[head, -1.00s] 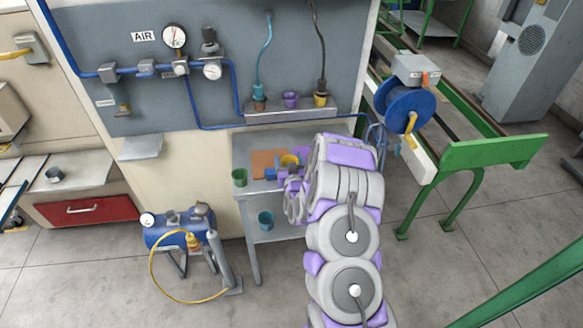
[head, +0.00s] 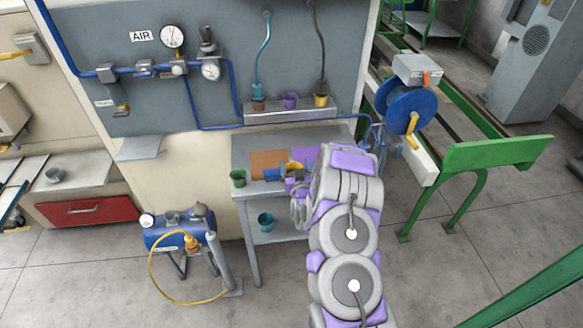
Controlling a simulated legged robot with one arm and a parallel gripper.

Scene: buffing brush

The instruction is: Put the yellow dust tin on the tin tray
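A yellow tin (head: 294,166) shows at the small grey table, partly covered by my gripper (head: 298,180) and arm. I cannot tell whether it rests on the table or is held. My gripper is at the table's right part, mostly hidden behind my own arm, and its fingers cannot be made out. A blue piece (head: 274,174) is just left of the yellow tin. A flat brown square (head: 268,163) lies on the table behind the blue piece. I cannot tell for sure which surface is the tin tray.
A green tin (head: 238,178) stands at the table's (head: 248,148) left edge, and a teal tin (head: 266,221) on its lower shelf. A blue hose reel (head: 410,108) is at right.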

